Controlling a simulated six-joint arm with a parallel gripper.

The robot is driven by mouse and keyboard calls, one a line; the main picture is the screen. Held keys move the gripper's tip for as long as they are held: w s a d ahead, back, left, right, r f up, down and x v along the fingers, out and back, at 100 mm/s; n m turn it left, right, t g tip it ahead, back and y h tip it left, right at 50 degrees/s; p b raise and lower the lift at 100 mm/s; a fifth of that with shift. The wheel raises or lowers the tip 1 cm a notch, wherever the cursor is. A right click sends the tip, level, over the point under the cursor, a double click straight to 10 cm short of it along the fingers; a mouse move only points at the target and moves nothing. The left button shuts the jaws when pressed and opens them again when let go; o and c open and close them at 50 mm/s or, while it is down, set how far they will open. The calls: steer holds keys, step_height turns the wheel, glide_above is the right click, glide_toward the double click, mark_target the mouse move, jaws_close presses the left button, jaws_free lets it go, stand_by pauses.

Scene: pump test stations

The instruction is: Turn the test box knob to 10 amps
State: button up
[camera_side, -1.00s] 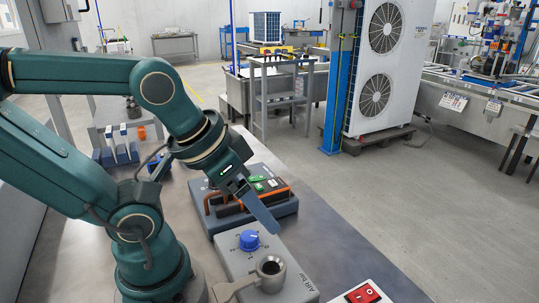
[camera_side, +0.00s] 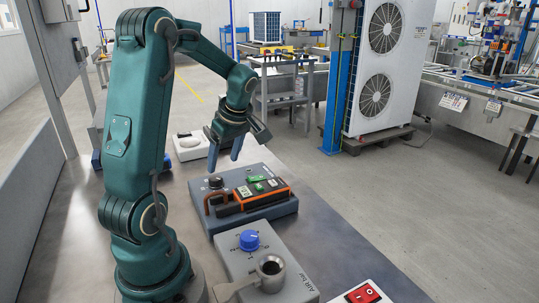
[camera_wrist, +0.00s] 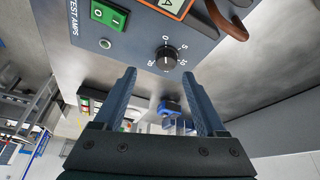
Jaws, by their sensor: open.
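The grey-blue test box (camera_side: 285,210) sits on the bench in the side view. Its small black knob (camera_side: 216,183) is at the back left of the box. In the wrist view the black knob (camera_wrist: 165,58) shows beside the "TEST AMPS" lettering, with 0, 5 and 10 marked around it. My gripper (camera_side: 224,163) is open and empty, fingers down, just above and behind the knob. In the wrist view my gripper (camera_wrist: 164,85) has its fingers apart, with the knob beyond the gap between the tips, untouched.
Nearer stands an "AIR bar" box (camera_side: 232,266) with a blue knob (camera_side: 249,240). A red switch (camera_side: 362,294) is at the front. A white fixture (camera_side: 190,148) stands behind.

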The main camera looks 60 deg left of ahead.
mark_target(216, 178)
steer(key=shift+s+a+f, duration=0.4)
steer(key=shift+s+f, duration=0.2)
steer(key=shift+f, duration=0.1)
steer(key=shift+x, duration=2.2)
jaws_close()
